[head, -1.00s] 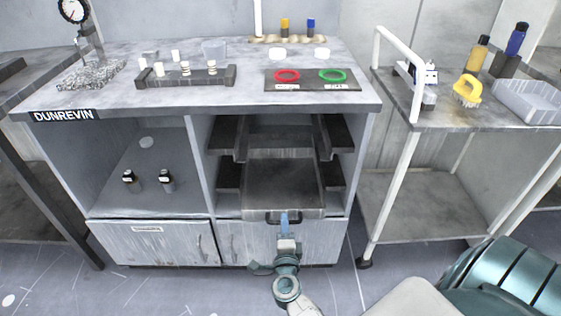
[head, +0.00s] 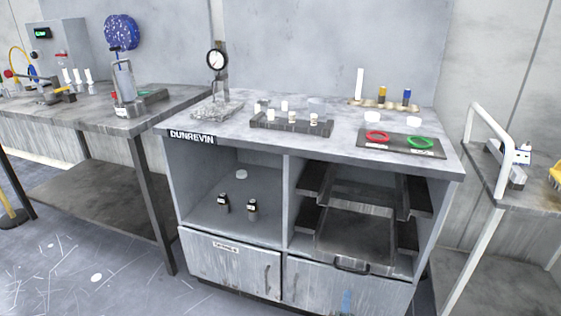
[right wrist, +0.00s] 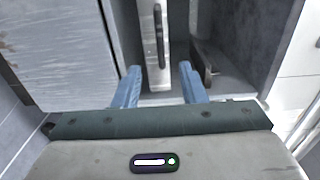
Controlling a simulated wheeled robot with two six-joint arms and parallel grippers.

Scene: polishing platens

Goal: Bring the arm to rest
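My right gripper shows in the right wrist view (right wrist: 160,84), with its two blue fingers apart and nothing between their tips. Beyond them is a pale upright strip with a dark handle (right wrist: 159,35), apart from the fingers. My left gripper is in neither view.
The cabinet (head: 176,205) carries a dark rack (head: 290,125) and a mat (head: 400,147) with red and green rings. Two dark bottles (head: 252,210) stand in its left bay. A bench (head: 140,122) is at left, a white-railed cart (head: 484,215) at right. Floor at lower left is open.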

